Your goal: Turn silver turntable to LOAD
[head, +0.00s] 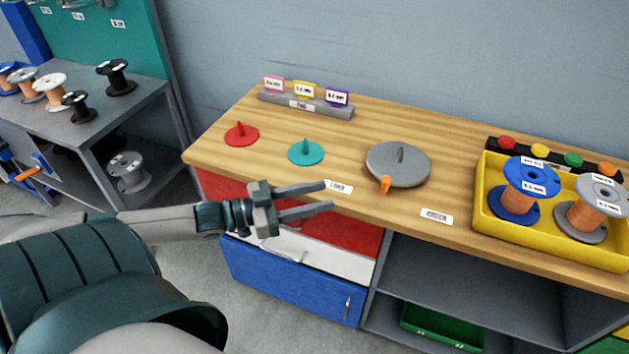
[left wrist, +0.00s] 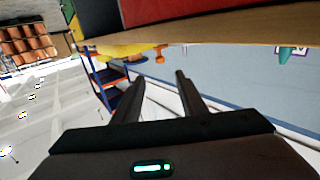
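The silver turntable (head: 410,168) lies flat on the wooden bench, a grey disc with a grey upright fin at its middle. An orange knob (head: 384,185) sits at its front left rim and also shows in the left wrist view (left wrist: 160,54). A white label (head: 338,186), which seems to read LOAD, is on the bench left of the knob. Another white label (head: 436,216), too small to read surely, is to the right. My left gripper (head: 329,196) is open and empty, off the bench's front edge near the left label, apart from the turntable. My right gripper is out of view.
A red disc (head: 241,134) and a teal disc (head: 306,152) with upright fins lie left of the turntable. A tag rack (head: 305,106) stands behind them. A yellow tray (head: 488,224) with blue and grey spools stands at right. The bench's front edge (head: 260,199) is close to my gripper.

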